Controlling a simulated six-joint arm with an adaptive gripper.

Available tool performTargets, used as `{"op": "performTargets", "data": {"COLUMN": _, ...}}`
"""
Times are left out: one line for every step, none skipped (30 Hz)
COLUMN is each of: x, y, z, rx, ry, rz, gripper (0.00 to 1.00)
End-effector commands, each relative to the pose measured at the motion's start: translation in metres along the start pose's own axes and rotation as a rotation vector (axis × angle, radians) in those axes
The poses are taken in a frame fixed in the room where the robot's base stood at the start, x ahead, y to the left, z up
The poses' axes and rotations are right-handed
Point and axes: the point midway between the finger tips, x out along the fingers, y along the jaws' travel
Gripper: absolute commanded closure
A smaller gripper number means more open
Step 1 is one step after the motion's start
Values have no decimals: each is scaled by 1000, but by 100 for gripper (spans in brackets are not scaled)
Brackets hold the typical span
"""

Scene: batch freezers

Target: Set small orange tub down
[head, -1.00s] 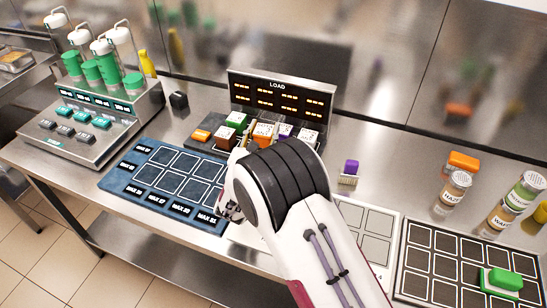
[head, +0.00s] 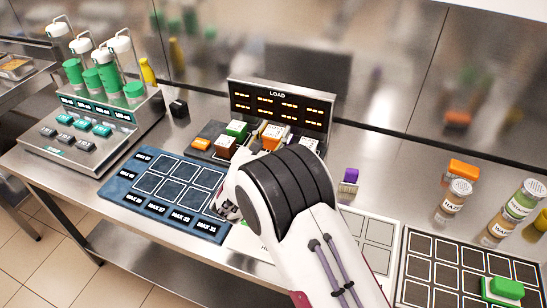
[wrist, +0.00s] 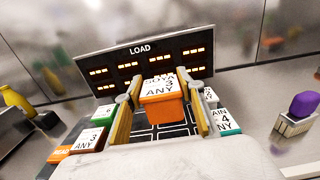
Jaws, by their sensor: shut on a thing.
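In the head view the tub (head: 272,136) shows just past my wrist, which hides most of the gripper. The tub is over the dark gridded load tray (wrist: 150,134), in front of the LOAD board (wrist: 140,66). I cannot tell whether its base touches the tray.
A green tub (wrist: 90,139) and a flat orange piece (wrist: 59,155) are left of the gripper. White-labelled tubs (wrist: 225,122) stand close on the right. A purple-topped brush (wrist: 297,114) is further right. A blue mat (head: 150,205) lies left, its cells empty.

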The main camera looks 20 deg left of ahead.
Motion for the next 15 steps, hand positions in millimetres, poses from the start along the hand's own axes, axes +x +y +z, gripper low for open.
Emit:
{"op": "performTargets", "data": {"x": 0, "y": 0, "z": -7, "rx": -2, "ry": 1, "rz": 0, "gripper": 85}}
{"op": "performTargets", "data": {"x": 0, "y": 0, "z": -10, "rx": -2, "ry": 1, "rz": 1, "gripper": 85}}
{"op": "performTargets", "data": {"x": 0, "y": 0, "z": -16, "rx": -2, "ry": 1, "rz": 1, "gripper": 85}}
{"op": "performTargets", "data": {"x": 0, "y": 0, "z": -19, "rx": -2, "ry": 0, "rz": 1, "gripper": 85}}
{"op": "performTargets", "data": {"x": 0, "y": 0, "z": -22, "rx": -1, "ry": 0, "rz": 1, "gripper": 85}}
{"op": "performTargets", "data": {"x": 0, "y": 0, "z": -26, "rx": -2, "ry": -1, "rz": 1, "gripper": 85}}
{"op": "performTargets", "data": {"x": 0, "y": 0, "z": -28, "rx": -2, "ry": -1, "rz": 1, "gripper": 85}}
{"op": "performTargets", "data": {"x": 0, "y": 0, "z": -30, "rx": -2, "ry": -1, "rz": 1, "gripper": 85}}
{"op": "performTargets", "data": {"x": 0, "y": 0, "z": -32, "rx": -1, "ry": -1, "rz": 1, "gripper": 85}}
{"op": "performTargets", "data": {"x": 0, "y": 0, "z": -34, "rx": 0, "ry": -2, "rz": 1, "gripper": 85}}
{"op": "performTargets", "data": {"x": 0, "y": 0, "z": -34, "rx": 0, "ry": -2, "rz": 1, "gripper": 85}}
{"op": "performTargets", "data": {"x": 0, "y": 0, "z": -35, "rx": 1, "ry": -2, "rz": 1, "gripper": 85}}
{"op": "performTargets", "data": {"x": 0, "y": 0, "z": -35, "rx": 1, "ry": -2, "rz": 1, "gripper": 85}}
{"op": "performTargets", "data": {"x": 0, "y": 0, "z": -35, "rx": 1, "ry": -2, "rz": 1, "gripper": 85}}
{"op": "performTargets", "data": {"x": 0, "y": 0, "z": -35, "rx": 1, "ry": -2, "rz": 1, "gripper": 85}}
